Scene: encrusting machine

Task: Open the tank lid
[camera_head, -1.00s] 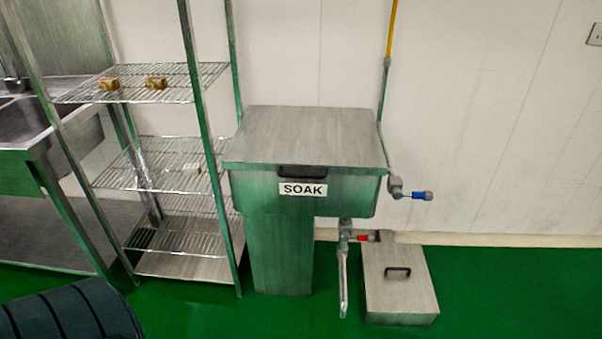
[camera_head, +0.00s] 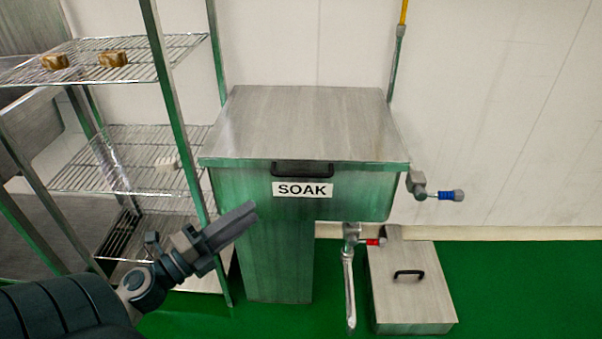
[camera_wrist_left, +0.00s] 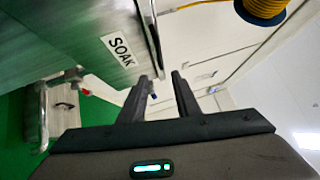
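The metal tank (camera_head: 350,195) with the SOAK label (camera_head: 303,190) stands against the wall. Its flat lid (camera_head: 310,125) lies closed on top. A black handle (camera_head: 302,170) is at the middle of the lid's front edge, just above the label. My left gripper (camera_head: 246,214) is in front of the tank, below and left of the handle, and looks apart from it. In the left wrist view its two fingers (camera_wrist_left: 156,88) are spread with nothing between them. The label (camera_wrist_left: 121,50) shows at upper left there. My right gripper is not in view.
A wire shelf rack (camera_head: 130,128) stands close on the tank's left, near my left arm. A blue-handled valve (camera_head: 440,195) sticks out at the right. A drain pipe (camera_head: 349,285) with a red-handled valve and a low metal box (camera_head: 412,295) are below. Green floor is free at lower right.

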